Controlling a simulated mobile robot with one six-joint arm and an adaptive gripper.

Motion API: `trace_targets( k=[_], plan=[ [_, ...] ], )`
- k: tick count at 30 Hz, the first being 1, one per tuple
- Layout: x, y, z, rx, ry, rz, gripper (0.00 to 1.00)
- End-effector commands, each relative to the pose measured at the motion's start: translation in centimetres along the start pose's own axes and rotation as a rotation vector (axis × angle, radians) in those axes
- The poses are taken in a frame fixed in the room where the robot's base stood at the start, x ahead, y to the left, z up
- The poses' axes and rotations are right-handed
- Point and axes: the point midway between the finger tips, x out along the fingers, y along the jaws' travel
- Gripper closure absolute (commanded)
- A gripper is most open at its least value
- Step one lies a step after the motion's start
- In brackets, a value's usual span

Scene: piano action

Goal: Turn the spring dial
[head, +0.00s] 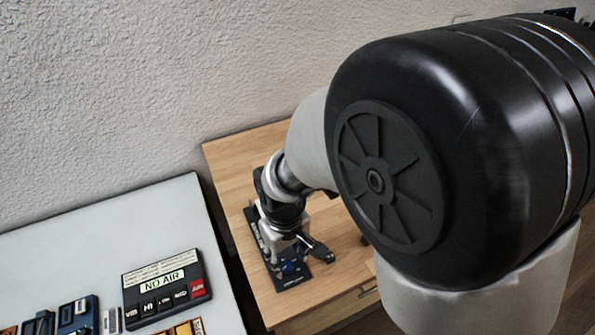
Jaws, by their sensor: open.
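A piano action model with a dark blue base (297,281) stands on a wooden cabinet top. A small blue round part (289,268) shows near the front of the base. I cannot tell whether it is the spring dial. My gripper (299,249) is above the front part of the model, pointing down, open. One dark finger shows on the right. My wrist and the gripper hide much of the model, and contact between them cannot be judged.
The wooden cabinet top (237,160) has free room behind the model. A light grey table (150,215) stands at the left, across a gap. On it lie a black panel marked "NO AIR" (165,289) and several small items. A textured wall is behind.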

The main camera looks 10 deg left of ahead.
Motion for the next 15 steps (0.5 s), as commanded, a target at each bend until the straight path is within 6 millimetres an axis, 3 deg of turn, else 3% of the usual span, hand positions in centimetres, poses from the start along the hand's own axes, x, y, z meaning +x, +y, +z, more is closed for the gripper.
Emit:
trace_targets(
  k=[1, 6, 15],
  plan=[
    [1.2, 0.0, 0.1, 0.0, -0.004, 0.0, 0.55],
    [3.1, 0.0, 0.0, 0.0, -0.001, 0.0, 0.55],
    [3.7, 0.0, 0.0, 0.0, 0.0, 0.0, 0.55]
  ],
)
